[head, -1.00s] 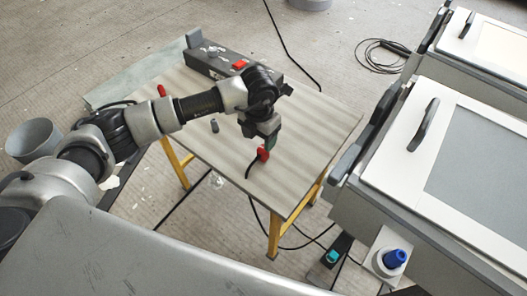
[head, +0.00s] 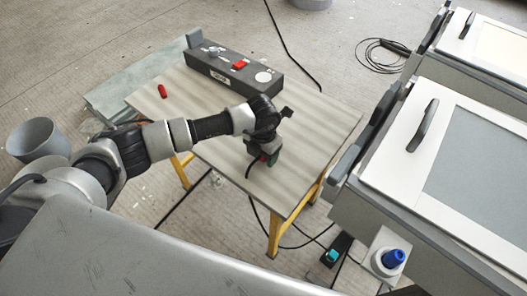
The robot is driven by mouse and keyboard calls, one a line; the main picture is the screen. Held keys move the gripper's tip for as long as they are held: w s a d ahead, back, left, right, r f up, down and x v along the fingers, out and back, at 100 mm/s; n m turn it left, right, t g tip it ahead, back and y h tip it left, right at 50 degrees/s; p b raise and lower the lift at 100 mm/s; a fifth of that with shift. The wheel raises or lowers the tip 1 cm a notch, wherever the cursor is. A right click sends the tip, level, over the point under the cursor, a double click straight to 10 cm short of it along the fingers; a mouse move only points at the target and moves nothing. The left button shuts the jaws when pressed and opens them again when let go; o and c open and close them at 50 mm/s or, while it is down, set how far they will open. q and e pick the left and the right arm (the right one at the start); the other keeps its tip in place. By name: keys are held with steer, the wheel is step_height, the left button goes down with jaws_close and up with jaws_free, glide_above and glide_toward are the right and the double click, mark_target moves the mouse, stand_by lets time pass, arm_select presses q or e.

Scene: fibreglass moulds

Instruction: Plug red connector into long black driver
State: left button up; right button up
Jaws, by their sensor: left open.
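The long black driver (head: 218,69) lies along the far side of the wooden table, with a red switch and a round white spot on its top. My left gripper (head: 265,159) is open and low over the table's near part. The red connector (head: 264,157) is mostly hidden by the gripper's fingers, and only a little red shows at them. Its black cable (head: 248,169) curves away toward the table's near edge. I cannot tell whether the fingers touch the connector. My right gripper is not in view.
A small red cylinder (head: 162,91) stands on the table's left part. The table top (head: 320,125) is clear to the right. Grey cabinets (head: 440,170) stand close on the right. A grey bucket (head: 37,139) is at the left, and cables lie on the floor.

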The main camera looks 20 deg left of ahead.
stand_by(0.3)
arm_select(q)
steer(key=c, duration=1)
steer(key=shift+o, duration=0.2)
steer(key=shift+r, duration=0.45)
steer(key=r, duration=0.2)
steer(key=d+r, duration=0.1)
steer(key=shift+s+r, duration=0.35)
steer(key=s+d+r, duration=0.6)
steer(key=s+d, duration=0.1)
steer(key=shift+d+r+b, duration=0.15)
steer(key=shift+d+b, duration=0.15)
steer(key=shift+b, duration=0.05)
steer(key=shift+s, duration=0.1)
